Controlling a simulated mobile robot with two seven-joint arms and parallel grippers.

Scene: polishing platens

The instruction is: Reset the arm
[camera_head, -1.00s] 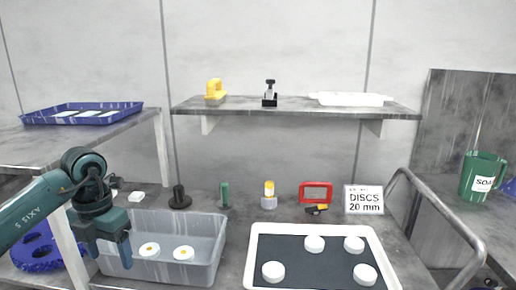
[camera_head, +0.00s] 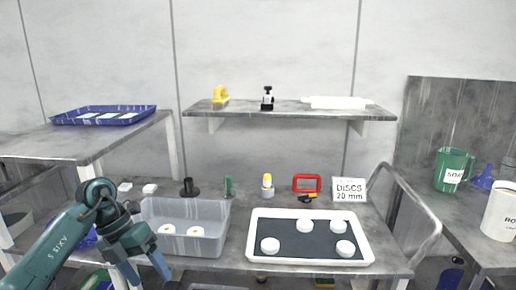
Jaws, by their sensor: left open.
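My left arm comes in from the lower left. Its teal gripper (camera_head: 148,272) points downward with its fingers apart and nothing between them, in front of the grey bin's left front corner. The grey bin (camera_head: 208,245) stands on the table and holds two white discs with yellow centres, one disc (camera_head: 167,229) to the left and one (camera_head: 195,231) to the right. A white tray (camera_head: 371,250) with a dark mat stands right of the bin. Several white discs (camera_head: 304,226) lie on the mat. My right gripper is not in view.
A sign reading "DISCS 20 mm" (camera_head: 348,190), a red frame (camera_head: 307,178) and small upright tools stand behind the tray. A shelf (camera_head: 290,112) hangs above. A blue tray (camera_head: 104,109) sits on the left table. A metal rail (camera_head: 413,208) borders the right side.

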